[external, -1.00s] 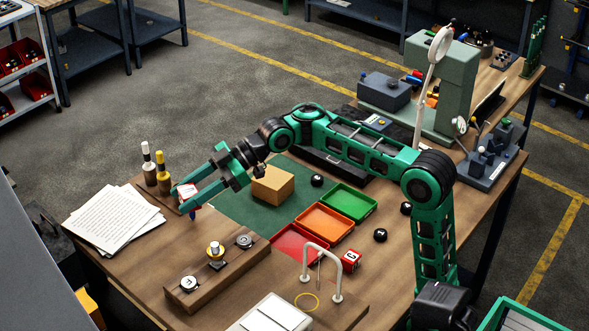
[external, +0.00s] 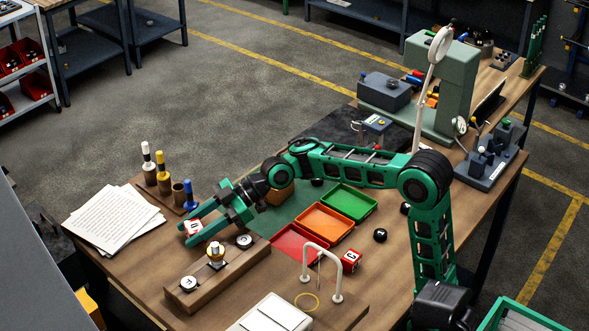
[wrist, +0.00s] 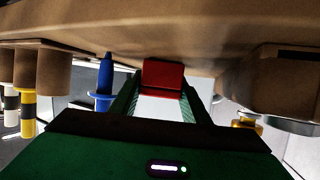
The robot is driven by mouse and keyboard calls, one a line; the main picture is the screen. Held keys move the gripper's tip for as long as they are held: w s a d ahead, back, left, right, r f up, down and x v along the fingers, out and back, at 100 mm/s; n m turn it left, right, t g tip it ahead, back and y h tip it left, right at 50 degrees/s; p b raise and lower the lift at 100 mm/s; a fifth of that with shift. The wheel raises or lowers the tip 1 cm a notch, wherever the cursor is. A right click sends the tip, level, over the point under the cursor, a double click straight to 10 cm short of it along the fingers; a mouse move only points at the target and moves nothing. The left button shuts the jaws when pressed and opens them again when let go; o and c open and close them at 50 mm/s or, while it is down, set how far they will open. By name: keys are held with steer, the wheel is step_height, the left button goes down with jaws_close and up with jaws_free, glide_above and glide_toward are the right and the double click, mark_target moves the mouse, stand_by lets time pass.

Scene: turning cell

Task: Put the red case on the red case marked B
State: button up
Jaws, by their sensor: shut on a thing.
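My gripper (external: 188,234) is shut on a red case (external: 193,227) with a white marked face, over the left part of the table by the wooden block. The case also shows between the fingers in the wrist view (wrist: 163,75); its mark is too small to read surely. Whether it touches the table is unclear. Another red case (external: 350,261) with a white mark stands on the table right of the metal arch, far to the right of my gripper. Its letter looks like a B or a similar sign, but I cannot read it surely.
A wooden block (external: 190,299) with round knobs lies just in front of my gripper. Holders with white, yellow and blue-handled tools (external: 189,194) stand behind it. Papers (external: 112,223) lie left. Red (external: 290,240), orange (external: 324,222) and green (external: 350,203) trays and the arch (external: 336,280) lie rightward.

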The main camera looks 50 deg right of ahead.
steer(key=shift+f, duration=0.1)
steer(key=o, duration=0.9)
steer(key=v, duration=1.2)
